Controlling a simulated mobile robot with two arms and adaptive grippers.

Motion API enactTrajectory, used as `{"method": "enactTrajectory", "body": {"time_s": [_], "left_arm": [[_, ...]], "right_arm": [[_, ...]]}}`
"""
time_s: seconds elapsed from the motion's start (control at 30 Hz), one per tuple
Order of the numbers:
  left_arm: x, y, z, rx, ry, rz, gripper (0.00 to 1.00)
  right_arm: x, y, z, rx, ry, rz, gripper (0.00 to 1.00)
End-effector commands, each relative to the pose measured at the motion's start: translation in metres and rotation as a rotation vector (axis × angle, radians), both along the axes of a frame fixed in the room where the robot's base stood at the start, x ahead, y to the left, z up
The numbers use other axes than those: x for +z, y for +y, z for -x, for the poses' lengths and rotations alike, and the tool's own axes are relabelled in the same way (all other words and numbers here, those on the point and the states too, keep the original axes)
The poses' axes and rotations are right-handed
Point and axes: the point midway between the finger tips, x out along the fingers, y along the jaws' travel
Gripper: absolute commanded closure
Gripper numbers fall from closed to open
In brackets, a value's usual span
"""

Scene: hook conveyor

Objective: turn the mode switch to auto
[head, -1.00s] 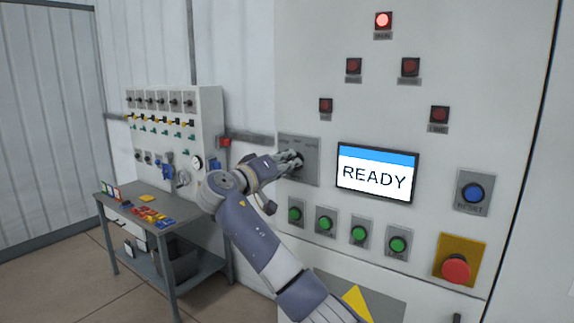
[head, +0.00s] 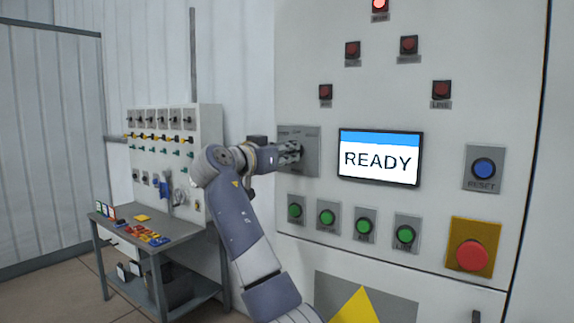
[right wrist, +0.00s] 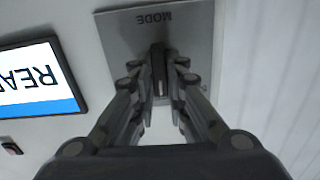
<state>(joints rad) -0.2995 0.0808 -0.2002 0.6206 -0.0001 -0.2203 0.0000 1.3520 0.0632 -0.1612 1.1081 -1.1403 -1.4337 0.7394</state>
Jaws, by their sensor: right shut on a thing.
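The mode switch is a dark knob (right wrist: 159,72) on a grey plate (head: 312,150) left of the display on the white cabinet. In the right wrist view the plate (right wrist: 200,30) shows upside down with the word MODE. My right gripper (head: 298,150) is at the plate, and its fingers are shut on the knob. In the right wrist view the two fingers of the gripper (right wrist: 158,75) lie on either side of the knob. The small position labels are mostly hidden or too blurred to read. My left gripper is not in view.
The display (head: 380,158) reads READY. Below are several green buttons (head: 327,217). A blue reset button (head: 483,168) and a red emergency button (head: 472,255) are at the right. A grey table (head: 135,235) with coloured items stands at the left.

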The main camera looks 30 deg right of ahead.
Motion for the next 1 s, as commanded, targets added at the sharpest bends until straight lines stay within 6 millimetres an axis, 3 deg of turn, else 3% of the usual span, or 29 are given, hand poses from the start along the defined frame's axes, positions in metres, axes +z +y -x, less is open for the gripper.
{"method": "enactTrajectory", "body": {"time_s": [0.2,0.6,1.0], "left_arm": [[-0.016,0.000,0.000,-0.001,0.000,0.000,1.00],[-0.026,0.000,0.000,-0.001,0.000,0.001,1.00],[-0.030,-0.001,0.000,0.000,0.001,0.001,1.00]], "right_arm": [[-0.002,0.000,0.001,0.002,-0.192,-0.079,1.00],[-0.001,0.000,0.002,0.001,-0.507,-0.211,1.00],[0.000,-0.001,0.002,0.002,-0.672,-0.277,1.00]]}}
